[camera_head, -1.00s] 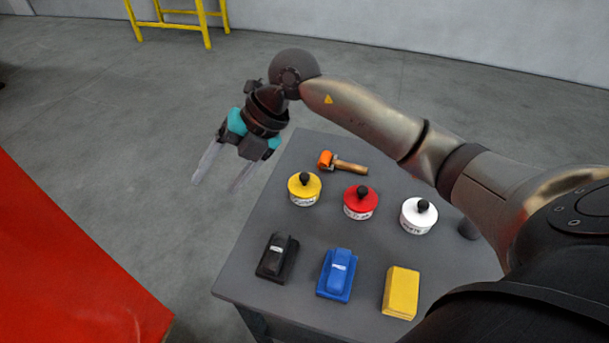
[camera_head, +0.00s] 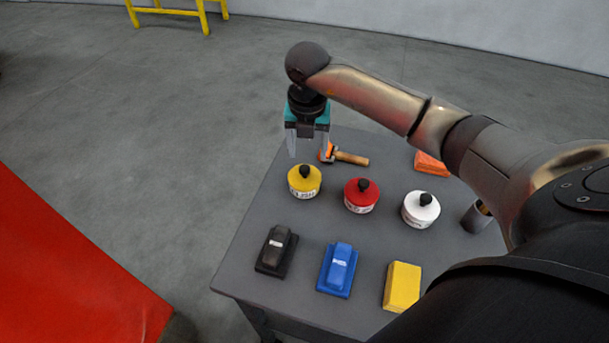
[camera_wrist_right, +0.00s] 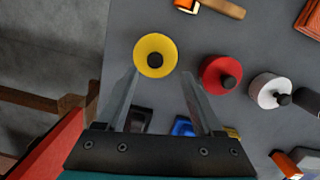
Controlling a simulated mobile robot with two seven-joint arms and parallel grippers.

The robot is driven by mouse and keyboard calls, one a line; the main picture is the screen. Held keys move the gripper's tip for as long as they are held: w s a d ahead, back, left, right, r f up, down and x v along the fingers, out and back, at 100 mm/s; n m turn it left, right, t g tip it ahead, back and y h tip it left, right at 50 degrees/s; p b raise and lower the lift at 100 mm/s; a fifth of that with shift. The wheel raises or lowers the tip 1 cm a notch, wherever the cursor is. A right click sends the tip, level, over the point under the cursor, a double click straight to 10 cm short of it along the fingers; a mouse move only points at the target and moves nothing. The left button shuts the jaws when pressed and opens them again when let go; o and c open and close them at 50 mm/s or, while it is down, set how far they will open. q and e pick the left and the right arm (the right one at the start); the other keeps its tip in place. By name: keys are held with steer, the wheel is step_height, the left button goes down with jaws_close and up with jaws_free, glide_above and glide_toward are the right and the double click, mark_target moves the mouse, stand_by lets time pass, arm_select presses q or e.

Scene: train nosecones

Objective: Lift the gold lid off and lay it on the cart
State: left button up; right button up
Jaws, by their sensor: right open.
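The gold lid (camera_head: 296,182), yellow with a black knob, sits on a round labelled container at the left of the row on the grey cart (camera_head: 350,222). In the wrist view the gold lid (camera_wrist_right: 146,48) shows from above, its dark knob near the middle. My right gripper (camera_head: 308,150) points down, open and empty, above and slightly behind the lid in the head view. In the wrist view its fingertips (camera_wrist_right: 160,72) lie spread on either side of the lid's near edge. They look apart from it. My left gripper is not in view.
A red-lidded pot (camera_head: 360,194) and a white-lidded pot (camera_head: 420,209) stand right of it. An orange block (camera_head: 430,164) lies far right. Bare cart top lies between the rows.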

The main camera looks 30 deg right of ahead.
mark_target(305, 167)
steer(key=shift+w+a+f, duration=0.1)
steer(key=shift+w+f, duration=0.05)
steer(key=shift+f, duration=0.85)
steer(key=shift+w+d+f, duration=0.1)
steer(key=shift+w+f, duration=0.1)
steer(key=shift+f, duration=0.8)
steer(key=shift+w+a+f, duration=0.1)
steer(key=shift+w+f, duration=0.05)
steer(key=shift+f, duration=0.85)
jaws_close()
steer(key=shift+r, duration=0.1)
